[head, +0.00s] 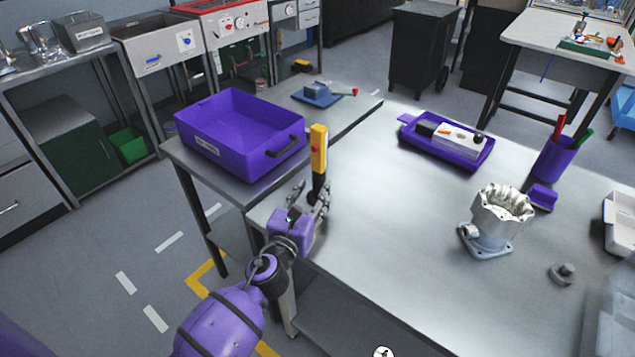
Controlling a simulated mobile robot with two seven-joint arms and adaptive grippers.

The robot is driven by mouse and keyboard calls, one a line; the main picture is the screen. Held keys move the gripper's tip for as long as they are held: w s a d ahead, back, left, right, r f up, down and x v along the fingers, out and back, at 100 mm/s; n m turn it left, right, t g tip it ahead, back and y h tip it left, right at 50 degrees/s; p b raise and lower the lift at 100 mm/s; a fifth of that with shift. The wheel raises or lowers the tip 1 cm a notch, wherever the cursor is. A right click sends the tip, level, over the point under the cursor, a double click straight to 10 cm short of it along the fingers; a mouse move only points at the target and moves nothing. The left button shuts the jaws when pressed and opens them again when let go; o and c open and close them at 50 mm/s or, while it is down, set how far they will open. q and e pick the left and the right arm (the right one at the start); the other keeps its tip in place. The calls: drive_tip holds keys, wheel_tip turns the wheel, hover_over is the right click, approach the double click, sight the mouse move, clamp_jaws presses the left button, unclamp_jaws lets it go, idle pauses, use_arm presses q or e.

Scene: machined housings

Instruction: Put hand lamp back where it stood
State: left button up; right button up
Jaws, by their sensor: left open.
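The hand lamp (319,150) is yellow with a red button and a dark lower part. It stands about upright near the left edge of the metal table (390,230). My left gripper (311,194) is open, with its fingers around or just in front of the lamp's dark lower end. The fingers hide the lamp's base, so I cannot tell whether it touches the table. My right gripper is out of view.
A purple bin (232,142) stands on the side table to the left. A purple tray (450,148) with a device, a metal housing (493,222), a purple pen cup (556,158) and a small grey part (563,273) are on the table. The table's front middle is clear.

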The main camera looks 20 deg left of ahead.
use_arm(q)
drive_tip(key=s, duration=0.7)
drive_tip(key=shift+s+a, duration=0.1)
